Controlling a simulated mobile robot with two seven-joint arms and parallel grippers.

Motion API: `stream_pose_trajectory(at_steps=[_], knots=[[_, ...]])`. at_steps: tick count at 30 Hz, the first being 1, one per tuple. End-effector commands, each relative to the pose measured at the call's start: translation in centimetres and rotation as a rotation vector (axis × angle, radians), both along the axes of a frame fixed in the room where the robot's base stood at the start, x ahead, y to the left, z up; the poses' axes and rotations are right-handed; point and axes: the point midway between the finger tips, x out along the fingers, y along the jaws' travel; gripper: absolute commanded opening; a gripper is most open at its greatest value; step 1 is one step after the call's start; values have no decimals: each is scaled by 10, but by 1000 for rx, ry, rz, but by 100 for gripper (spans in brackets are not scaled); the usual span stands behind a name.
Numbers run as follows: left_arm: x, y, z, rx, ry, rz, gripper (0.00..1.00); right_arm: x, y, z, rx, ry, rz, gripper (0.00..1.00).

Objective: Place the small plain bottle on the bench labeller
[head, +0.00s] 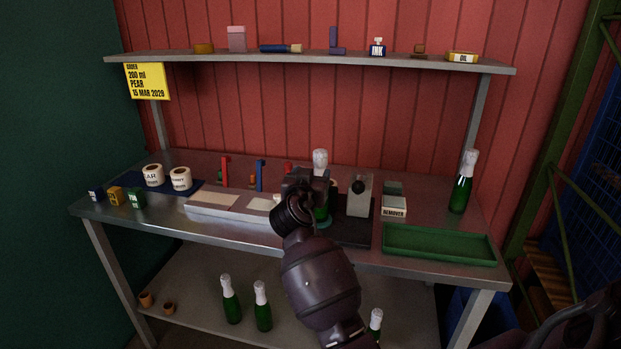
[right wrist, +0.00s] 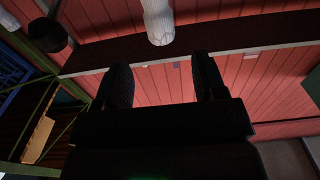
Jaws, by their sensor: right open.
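A green bottle with white foil (head: 320,160) stands at the middle of the bench, its body partly hidden behind my right gripper. Its foil top (right wrist: 158,22) shows in the right wrist view, between the lines of the two fingers and past their tips. My right gripper (head: 308,182) is open in front of this bottle; its fingers (right wrist: 161,78) hold nothing. A grey block with a black knob (head: 359,205), probably the bench labeller, stands on a dark base just right of the gripper. Whether the bottle touches it is hidden.
Another foil-topped bottle (head: 462,184) stands at the bench's right end, behind a green tray (head: 438,256). A remover box (head: 394,207) is right of the grey block. Label rolls (head: 180,179) sit at left. An upper shelf (head: 300,63) runs above; several bottles stand below the bench.

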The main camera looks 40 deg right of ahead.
Motion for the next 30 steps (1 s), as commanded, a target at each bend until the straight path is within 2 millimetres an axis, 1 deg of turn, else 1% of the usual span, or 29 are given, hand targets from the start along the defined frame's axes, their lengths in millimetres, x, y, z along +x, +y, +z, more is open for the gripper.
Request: stream_pose_trajectory(at_steps=[2, 5, 8, 9, 11, 12, 14, 15, 17, 18, 20, 21, 23, 24, 26, 27, 30], knots=[[0, 0, 0, 1, 0, -1, 43, 0, -1, -2, -1, 4, 3, 64], [0, 0, 0, 1, 0, -1, 43, -5, 0, -16, -4, 33, 28, 64], [0, 0, 0, 1, -1, -1, 43, -16, 4, -48, -15, 99, 90, 64], [1, 0, 0, 1, -1, -1, 43, -23, 7, -65, -19, 134, 124, 64], [1, 0, 0, 1, -2, -1, 43, -35, 13, -93, -22, 187, 183, 64], [1, 0, 1, 0, -3, -2, 43, -45, 17, -111, -24, 223, 225, 64], [2, 0, 1, 0, -3, -2, 43, -61, 24, -137, -25, 274, 285, 64], [2, 0, 1, 0, -4, -2, 43, -72, 30, -154, -25, 304, 326, 64], [2, 0, 1, 0, -4, -2, 43, -91, 38, -178, -21, 349, 385, 64], [2, 0, 1, 0, -4, -2, 43, -104, 44, -194, -17, 376, 424, 64], [2, 0, 1, 0, -4, -2, 43, -126, 53, -216, -8, 413, 481, 64], [2, 0, 1, 0, -4, -2, 43, -141, 59, -229, -1, 436, 518, 64], [2, 0, 1, 0, -4, -2, 43, -164, 69, -248, 13, 468, 573, 64], [2, -1, 1, -1, -4, -1, 43, -181, 75, -260, 23, 486, 608, 64], [2, -1, 1, -1, -4, -1, 43, -206, 85, -276, 42, 511, 657, 64], [2, -1, 1, -1, -4, -1, 43, -223, 92, -285, 56, 523, 688, 64], [2, -1, 1, -2, -4, -1, 43, -261, 107, -303, 89, 549, 750, 64]])
